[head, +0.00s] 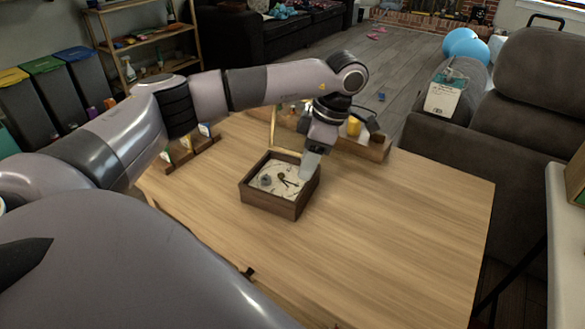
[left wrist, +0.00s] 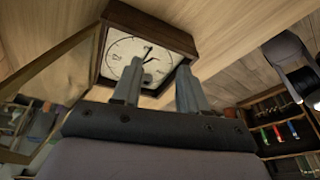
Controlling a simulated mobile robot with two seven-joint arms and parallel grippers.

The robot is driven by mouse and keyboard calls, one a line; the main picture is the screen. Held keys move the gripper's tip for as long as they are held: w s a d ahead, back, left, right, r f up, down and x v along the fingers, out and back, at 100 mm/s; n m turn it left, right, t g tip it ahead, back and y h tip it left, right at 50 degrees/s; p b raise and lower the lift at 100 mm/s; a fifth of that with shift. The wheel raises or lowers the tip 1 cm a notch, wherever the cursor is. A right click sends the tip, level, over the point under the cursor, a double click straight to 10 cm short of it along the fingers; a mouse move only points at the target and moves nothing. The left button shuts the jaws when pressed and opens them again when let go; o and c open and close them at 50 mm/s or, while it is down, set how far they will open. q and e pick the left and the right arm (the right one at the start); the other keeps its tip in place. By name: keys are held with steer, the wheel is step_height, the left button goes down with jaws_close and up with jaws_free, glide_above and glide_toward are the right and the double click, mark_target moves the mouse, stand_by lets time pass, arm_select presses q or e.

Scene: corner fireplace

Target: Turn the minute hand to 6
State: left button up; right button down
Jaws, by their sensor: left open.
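The clock (head: 268,200) is a square dark wooden box with a white face and black hands, lying face up on the table. In the left wrist view the clock (left wrist: 158,24) shows its dark hands (left wrist: 148,53) near the middle of the face. A thin brass frame (head: 273,128) stands up at its back edge. My left gripper (head: 309,164) points down over the right back part of the clock. Its fingers (left wrist: 159,68) are apart with nothing between them, in front of the face in the left wrist view. I cannot tell whether they touch it. My right gripper is not in view.
The wooden table (head: 400,230) is clear to the right and front of the clock. A long wooden tray (head: 372,150) with small items, including a yellow one (head: 354,127), lies behind it. A small wooden rack (head: 190,150) stands to the left. A dark sofa (head: 450,130) borders the right.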

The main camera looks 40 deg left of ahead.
mark_target(281, 174)
arm_select(q)
steer(key=shift+n+y, duration=0.3)
steer(key=shift+y, duration=0.4)
steer(key=a, duration=0.1)
steer(key=a+r, duration=0.1)
steer(key=a, duration=0.2)
steer(key=shift+w+r, duration=0.25)
steer(key=shift+r, duration=0.05)
steer(key=shift+b+x, duration=0.4)
steer(key=shift+x, duration=2.7)
steer(key=shift+d, duration=0.1)
jaws_close()
